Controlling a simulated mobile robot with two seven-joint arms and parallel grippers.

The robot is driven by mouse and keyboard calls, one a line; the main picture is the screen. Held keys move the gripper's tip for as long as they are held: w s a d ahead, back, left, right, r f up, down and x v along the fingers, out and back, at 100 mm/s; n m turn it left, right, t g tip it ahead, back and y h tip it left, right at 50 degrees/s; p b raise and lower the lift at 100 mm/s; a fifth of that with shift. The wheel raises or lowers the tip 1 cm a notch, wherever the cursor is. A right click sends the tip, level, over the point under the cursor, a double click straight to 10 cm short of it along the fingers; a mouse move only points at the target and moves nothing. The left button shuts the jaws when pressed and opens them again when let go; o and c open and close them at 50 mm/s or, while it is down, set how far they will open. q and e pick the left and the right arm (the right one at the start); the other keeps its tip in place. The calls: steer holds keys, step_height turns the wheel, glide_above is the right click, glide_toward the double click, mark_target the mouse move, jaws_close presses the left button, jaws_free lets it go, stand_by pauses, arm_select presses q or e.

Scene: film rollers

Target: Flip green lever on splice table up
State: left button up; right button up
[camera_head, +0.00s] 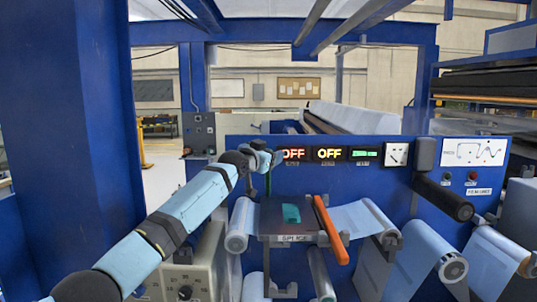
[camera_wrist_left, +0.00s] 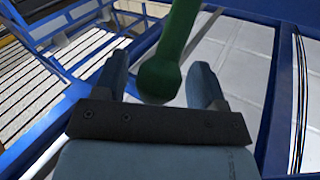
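The splice table (camera_head: 270,222) stands in front of the blue machine panel in the head view. The green lever (camera_wrist_left: 160,78) shows large in the left wrist view, its rounded end between the two fingers of my left gripper (camera_wrist_left: 158,75). The fingers are apart, with a visible gap on each side of the lever. In the head view my left gripper (camera_head: 272,158) is above the back left of the splice table. A thin green upright piece of the lever (camera_head: 268,184) shows just below it. My right gripper is not in view.
An orange bar (camera_head: 330,229) lies along the table's right side, and a teal block (camera_head: 291,213) sits on its dark top. Film rollers (camera_head: 453,268) and a black roller (camera_head: 443,197) are to the right. A blue column (camera_head: 75,110) stands at left.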

arm_select(q)
steer(key=shift+s+a+f, duration=0.15)
steer(key=shift+s+a, duration=0.2)
steer(key=shift+s, duration=0.2)
steer(key=b+v, duration=0.3)
steer(key=v, duration=0.9)
steer(key=shift+s+b, duration=0.3)
steer(key=shift+b, duration=0.1)
